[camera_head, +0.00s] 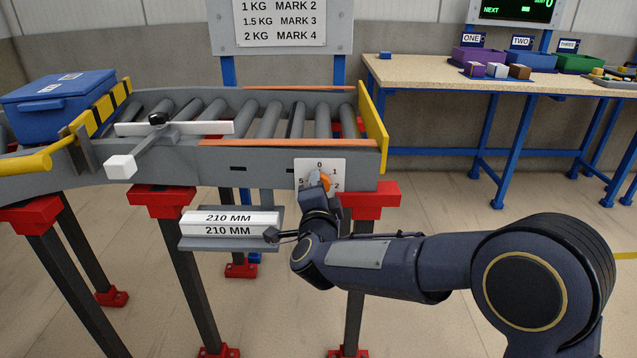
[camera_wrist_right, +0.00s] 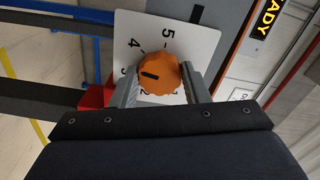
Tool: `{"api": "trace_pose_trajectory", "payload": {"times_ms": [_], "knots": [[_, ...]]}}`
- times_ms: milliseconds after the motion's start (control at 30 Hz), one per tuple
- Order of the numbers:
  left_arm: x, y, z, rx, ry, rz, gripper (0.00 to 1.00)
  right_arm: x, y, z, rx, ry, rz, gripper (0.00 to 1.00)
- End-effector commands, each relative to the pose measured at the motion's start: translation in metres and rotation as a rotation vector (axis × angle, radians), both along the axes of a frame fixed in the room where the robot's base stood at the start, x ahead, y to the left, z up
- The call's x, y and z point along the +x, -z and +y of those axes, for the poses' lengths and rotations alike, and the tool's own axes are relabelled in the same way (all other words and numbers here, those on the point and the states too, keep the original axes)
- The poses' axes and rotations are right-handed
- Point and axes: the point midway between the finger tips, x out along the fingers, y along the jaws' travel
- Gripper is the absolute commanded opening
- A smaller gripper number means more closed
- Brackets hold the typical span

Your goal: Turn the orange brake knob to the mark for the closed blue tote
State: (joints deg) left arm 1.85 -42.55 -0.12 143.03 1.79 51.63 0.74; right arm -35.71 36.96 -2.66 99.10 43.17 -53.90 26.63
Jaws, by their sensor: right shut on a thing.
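The orange brake knob (camera_wrist_right: 158,74) sits on a white dial plate (camera_wrist_right: 184,34) with printed numbers. My right gripper (camera_wrist_right: 162,86) is shut on the knob, one finger on each side. In the wrist view the knob's dark pointer line points left, roughly towards the 3. In the head view the knob (camera_head: 325,182) is partly hidden behind my right gripper (camera_head: 318,186). The closed blue tote (camera_head: 55,105) stands at the far left on the conveyor; its small label is unreadable. My left gripper is out of view.
A sign (camera_head: 280,22) reads 1 KG MARK 2, 1.5 KG MARK 3, 2 KG MARK 4. A yellow-black bar (camera_head: 103,108) stands beside the tote on the roller conveyor (camera_head: 270,115). A tray of 210 MM blocks (camera_head: 230,222) is left of my right arm. A table (camera_head: 420,72) with bins stands behind right.

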Motion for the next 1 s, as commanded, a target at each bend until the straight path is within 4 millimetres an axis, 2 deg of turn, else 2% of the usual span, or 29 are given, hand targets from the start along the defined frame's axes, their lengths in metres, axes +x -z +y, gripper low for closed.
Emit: {"api": "trace_pose_trajectory", "payload": {"times_ms": [33, 1000], "knots": [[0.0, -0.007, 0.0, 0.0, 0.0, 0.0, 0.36, 0.0, -0.002, 0.001, -0.045, -0.001, 0.002, 0.19], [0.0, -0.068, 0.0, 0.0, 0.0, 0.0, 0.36, -0.001, 0.001, -0.001, -0.967, -0.004, 0.003, 0.19]]}}
